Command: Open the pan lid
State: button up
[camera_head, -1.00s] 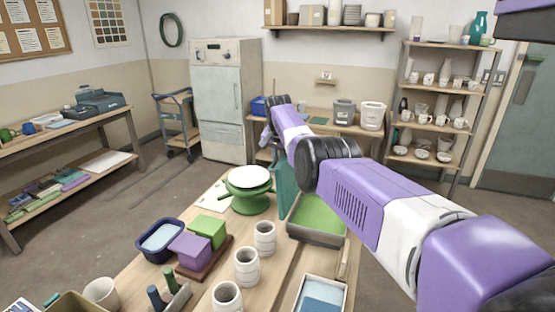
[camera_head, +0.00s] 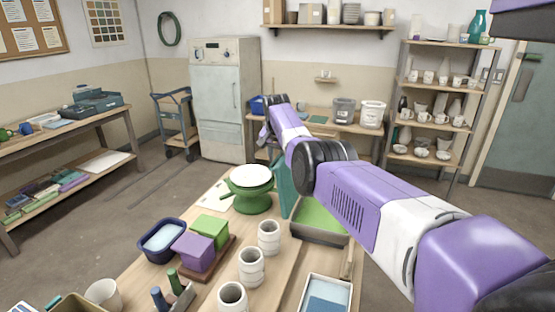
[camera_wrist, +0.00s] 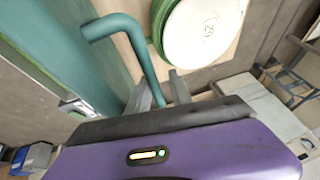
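A teal panel (camera_head: 284,188), which looks like the pan lid, stands upright at the left side of a grey pan (camera_head: 322,234) with a green inside. In the wrist view the teal panel (camera_wrist: 45,50) fills the left, with a bent teal bar handle (camera_wrist: 136,42) standing out from it. My gripper (camera_wrist: 160,85) has its two grey fingers at the handle's lower stretch, one on each side of the bar. Whether they press on it cannot be told. In the head view my arm hides the gripper and part of the panel's upper area.
A green stand with a white round top (camera_head: 251,180) is close left of the panel; its top also shows in the wrist view (camera_wrist: 203,28). White cups (camera_head: 251,268), a purple block (camera_head: 194,250) and a blue tub (camera_head: 161,240) crowd the table's near left.

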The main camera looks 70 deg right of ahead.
jog(key=shift+a+f, duration=0.2)
jog(key=shift+f, duration=0.3)
jog(key=shift+r, duration=0.1)
jog(key=v, duration=0.6)
jog(key=shift+w+r, duration=0.1)
jog(key=shift+r, duration=0.35)
jog(key=shift+v, duration=0.8)
jog(key=shift+d, duration=0.1)
jog(key=shift+r, duration=0.2)
jog(key=w+a+r+p, duration=0.2)
jog(key=a+r+p, duration=0.1)
jog(key=r+p, duration=0.3)
jog(key=shift+w+a+r+p, duration=0.25)
jog(key=shift+a+r+p, duration=0.1)
jog(key=shift+r, duration=0.35)
jog(key=shift+r+p, duration=0.1)
jog(key=shift+p, duration=0.4)
